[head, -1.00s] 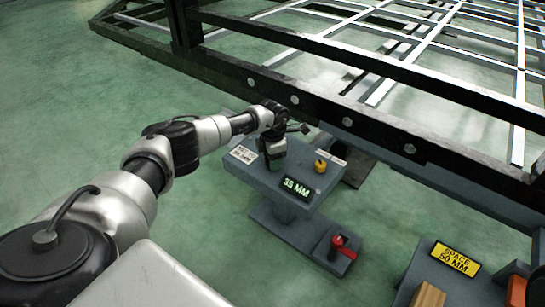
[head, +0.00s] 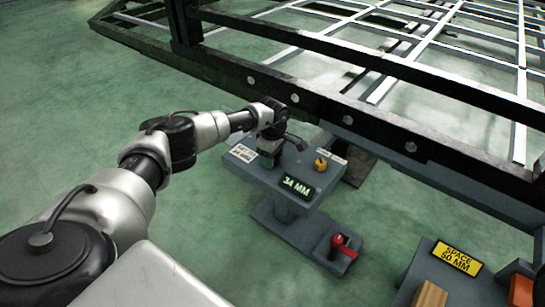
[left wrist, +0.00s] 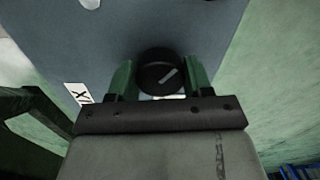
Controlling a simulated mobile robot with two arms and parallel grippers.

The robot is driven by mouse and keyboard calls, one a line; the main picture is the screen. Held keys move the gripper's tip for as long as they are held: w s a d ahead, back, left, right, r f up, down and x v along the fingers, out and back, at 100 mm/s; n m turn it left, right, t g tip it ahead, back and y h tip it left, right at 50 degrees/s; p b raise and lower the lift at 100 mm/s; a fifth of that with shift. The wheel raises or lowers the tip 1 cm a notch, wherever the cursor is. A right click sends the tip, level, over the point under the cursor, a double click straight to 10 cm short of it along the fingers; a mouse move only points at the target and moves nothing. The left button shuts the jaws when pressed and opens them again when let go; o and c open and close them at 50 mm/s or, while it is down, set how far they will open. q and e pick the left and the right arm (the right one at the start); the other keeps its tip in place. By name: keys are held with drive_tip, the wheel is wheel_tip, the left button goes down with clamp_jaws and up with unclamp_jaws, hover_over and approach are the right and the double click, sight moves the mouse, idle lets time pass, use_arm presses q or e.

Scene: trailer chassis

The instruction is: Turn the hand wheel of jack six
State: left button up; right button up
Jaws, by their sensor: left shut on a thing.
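The hand wheel (left wrist: 160,74) is a round black knob with a pale stripe, seen from above in the left wrist view. The green fingers of my left gripper (left wrist: 158,82) are shut on it, one on each side. In the head view my left gripper (head: 270,152) points down onto the grey jack stand and hides the wheel. The stand's display (head: 298,187) reads 34 MM in green. My right gripper is not in view.
A yellow knob (head: 320,164) and a white label (head: 243,153) are on the stand. A red handle (head: 342,242) is at its foot. The black chassis beam (head: 350,116) runs close behind. A yellow SPACE 50 MM sign (head: 456,257) and blocks (head: 428,295) are at lower right.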

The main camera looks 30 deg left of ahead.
use_arm(q)
drive_tip(key=shift+m, duration=0.6)
drive_tip(key=o, duration=0.9)
